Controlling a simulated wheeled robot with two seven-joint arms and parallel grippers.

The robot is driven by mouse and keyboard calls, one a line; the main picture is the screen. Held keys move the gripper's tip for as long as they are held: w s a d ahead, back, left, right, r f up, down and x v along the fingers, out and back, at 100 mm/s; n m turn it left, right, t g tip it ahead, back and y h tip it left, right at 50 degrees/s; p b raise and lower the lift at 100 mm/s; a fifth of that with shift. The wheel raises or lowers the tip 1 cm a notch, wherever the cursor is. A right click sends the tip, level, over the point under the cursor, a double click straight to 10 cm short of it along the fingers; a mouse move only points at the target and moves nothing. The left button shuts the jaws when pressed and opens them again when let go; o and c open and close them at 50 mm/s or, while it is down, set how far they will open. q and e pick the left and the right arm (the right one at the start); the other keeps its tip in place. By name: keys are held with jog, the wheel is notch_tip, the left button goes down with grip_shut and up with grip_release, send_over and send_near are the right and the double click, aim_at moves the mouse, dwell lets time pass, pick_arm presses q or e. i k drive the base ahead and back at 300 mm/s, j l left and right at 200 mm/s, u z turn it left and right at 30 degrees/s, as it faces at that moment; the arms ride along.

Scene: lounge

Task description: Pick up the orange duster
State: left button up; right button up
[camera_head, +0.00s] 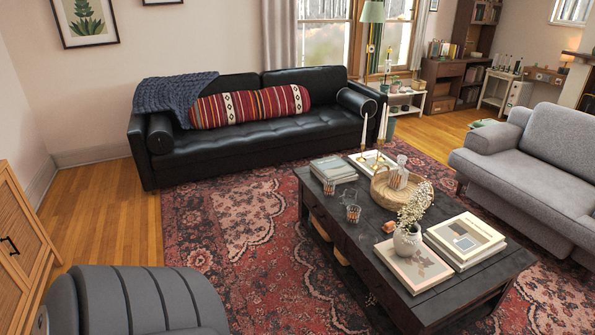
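I cannot make out an orange duster for certain. A small orange-red item (388,227) lies on the dark coffee table (335,222), left of the white vase (407,241); it is too small to tell what it is. Neither of my grippers is in view.
The table also holds books (465,238), a round woven tray (382,188), glasses and candles. A black sofa (250,128) stands behind, a grey sofa (535,160) at right, a grey ribbed seat (135,303) at front left. The patterned rug (235,235) is open left of the table.

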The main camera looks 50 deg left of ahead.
aim_at(388, 228)
jog(key=u, duration=1.35)
